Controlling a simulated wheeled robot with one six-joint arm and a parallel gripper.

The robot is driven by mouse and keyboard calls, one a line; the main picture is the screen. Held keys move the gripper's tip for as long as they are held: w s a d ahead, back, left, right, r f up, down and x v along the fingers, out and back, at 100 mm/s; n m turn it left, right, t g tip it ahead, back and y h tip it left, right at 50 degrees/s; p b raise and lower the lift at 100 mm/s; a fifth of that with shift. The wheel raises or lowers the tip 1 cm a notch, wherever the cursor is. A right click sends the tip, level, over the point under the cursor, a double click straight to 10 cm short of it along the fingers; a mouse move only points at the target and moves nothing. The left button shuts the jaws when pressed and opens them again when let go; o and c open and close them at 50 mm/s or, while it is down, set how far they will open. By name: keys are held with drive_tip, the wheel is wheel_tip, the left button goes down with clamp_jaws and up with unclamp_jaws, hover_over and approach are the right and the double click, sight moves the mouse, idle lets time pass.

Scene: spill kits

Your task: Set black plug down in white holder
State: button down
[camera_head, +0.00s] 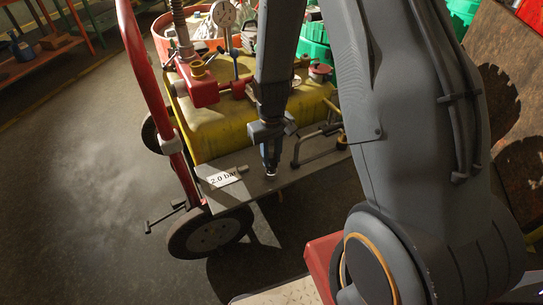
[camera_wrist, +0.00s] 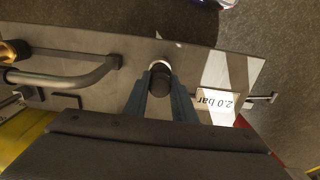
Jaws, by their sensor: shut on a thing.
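My gripper (camera_head: 271,166) points down over the grey shelf plate at the front of the yellow tank cart. In the wrist view its two blue-grey fingers are shut on the black plug (camera_wrist: 159,79), a short dark cylinder. The white holder (camera_wrist: 158,63) shows as a pale rim just beyond the plug, partly hidden by it. In the head view a small white bit of the holder (camera_head: 271,175) shows right below the fingertips, which hide the plug. I cannot tell whether the plug is inside the holder or just above it.
A white "2.0 bar" label (camera_head: 223,178) lies on the plate (camera_head: 262,188), left of my gripper in the head view. A bent grey pipe (camera_head: 298,150) stands close to the right. The yellow tank (camera_head: 222,125) rises behind, and a red post (camera_head: 150,90) stands at left.

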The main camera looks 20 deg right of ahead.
drive_tip(key=shift+f, duration=1)
idle(0.5)
drive_tip(key=c, duration=0.6)
unclamp_jaws()
drive_tip(key=shift+r, duration=0.1)
drive_tip(key=shift+r+p, duration=3)
drive_tip(key=shift+r, duration=0.9)
drive_tip(key=shift+m, duration=0.9)
drive_tip(key=s+r, duration=0.5)
drive_tip(key=r, duration=0.1)
drive_tip(key=s+r, duration=1.2)
drive_tip(key=shift+s+a+r, duration=0.1)
drive_tip(key=shift+s+r, duration=0.05)
drive_tip(key=shift+r, duration=0.1)
